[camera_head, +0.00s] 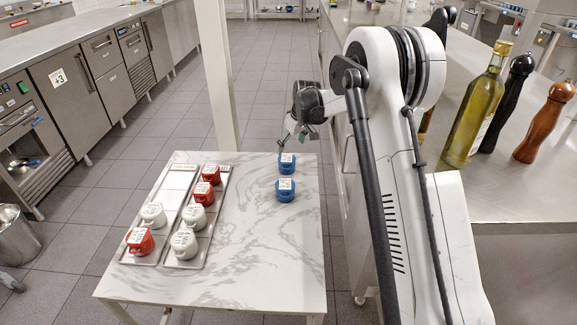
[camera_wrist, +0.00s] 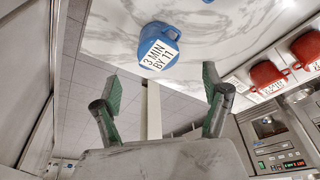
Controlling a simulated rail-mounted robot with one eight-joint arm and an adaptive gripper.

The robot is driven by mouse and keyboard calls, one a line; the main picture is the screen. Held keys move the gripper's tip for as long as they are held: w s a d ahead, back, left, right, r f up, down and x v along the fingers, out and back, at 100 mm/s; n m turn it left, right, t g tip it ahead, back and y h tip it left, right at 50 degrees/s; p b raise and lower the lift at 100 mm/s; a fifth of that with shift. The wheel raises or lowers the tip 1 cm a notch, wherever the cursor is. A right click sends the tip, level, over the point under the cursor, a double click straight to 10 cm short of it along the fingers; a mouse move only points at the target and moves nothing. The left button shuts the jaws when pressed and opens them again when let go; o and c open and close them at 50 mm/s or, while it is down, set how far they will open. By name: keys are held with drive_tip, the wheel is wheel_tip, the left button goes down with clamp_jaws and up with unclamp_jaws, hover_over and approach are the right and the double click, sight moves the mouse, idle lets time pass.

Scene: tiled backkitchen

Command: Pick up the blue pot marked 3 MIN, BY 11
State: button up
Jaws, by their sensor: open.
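The blue pot marked 3 MIN, BY 11 (camera_wrist: 158,45) is in the upper middle of the wrist view, with its white label readable. It stands on the marbled table near an edge. It appears to be the farther of two blue pots (camera_head: 287,163) in the head view, where its label is too small to read. My gripper (camera_head: 284,142) is just beyond that pot at the table's far edge. In the wrist view, the green-padded fingers of my gripper (camera_wrist: 160,85) are spread and empty, with the pot apart from them.
A second blue pot (camera_head: 285,190) stands close in front of the far one. Two trays (camera_head: 172,184) at left hold several red and white pots. A worktop (camera_head: 530,185) with a bottle and two mills is at right. The table's front right is clear.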

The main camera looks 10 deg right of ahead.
sight(285, 163)
drive_tip(key=b+x, duration=0.3)
drive_tip(key=x, duration=0.8)
drive_tip(key=shift+w+f, duration=0.25)
drive_tip(key=shift+f, duration=0.1)
drive_tip(key=c, duration=1.5)
